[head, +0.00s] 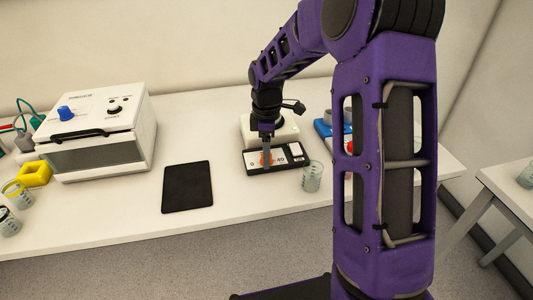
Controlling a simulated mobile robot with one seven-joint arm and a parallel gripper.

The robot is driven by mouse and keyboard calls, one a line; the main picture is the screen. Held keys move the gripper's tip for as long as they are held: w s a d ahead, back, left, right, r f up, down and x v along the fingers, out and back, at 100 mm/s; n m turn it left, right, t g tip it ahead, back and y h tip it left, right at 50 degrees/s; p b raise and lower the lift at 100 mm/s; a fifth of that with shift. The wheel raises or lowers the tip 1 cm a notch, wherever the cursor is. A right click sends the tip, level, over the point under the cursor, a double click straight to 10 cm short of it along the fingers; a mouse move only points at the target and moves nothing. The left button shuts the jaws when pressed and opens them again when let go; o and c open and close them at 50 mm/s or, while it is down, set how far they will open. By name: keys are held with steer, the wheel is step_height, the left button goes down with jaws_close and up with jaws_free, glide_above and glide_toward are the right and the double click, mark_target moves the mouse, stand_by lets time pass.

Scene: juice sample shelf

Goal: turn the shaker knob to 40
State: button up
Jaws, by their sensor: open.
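The shaker (284,132) is a white device with a black front panel carrying white label plates, towards the back of the bench. The marks "0" and "40" can be made out on its panel. Its orange-red knob (262,161) sits between those marks and is partly hidden by my gripper. My gripper (267,163) points down at the knob, with its fingertips at knob level and open. I cannot tell whether the fingers touch the knob, and the knob's pointer cannot be made out.
A glass beaker (312,177) stands close to the shaker's right front corner. A black mat (187,187) lies to the left on clear bench. A white box with a blue knob (66,113) stands further left. A blue container (323,130) is partly behind my arm.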

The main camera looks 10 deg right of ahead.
steer(key=shift+f, duration=0.1)
jaws_close()
stand_by(0.3)
steer(key=shift+m, duration=0.4)
steer(key=m, duration=0.3)
steer(key=shift+m, duration=0.4)
steer(key=m, duration=0.4)
steer(key=shift+m, duration=0.3)
steer(key=m, duration=0.4)
steer(key=shift+p, duration=0.35)
steer(key=m, duration=0.4)
steer(key=shift+m, duration=0.3)
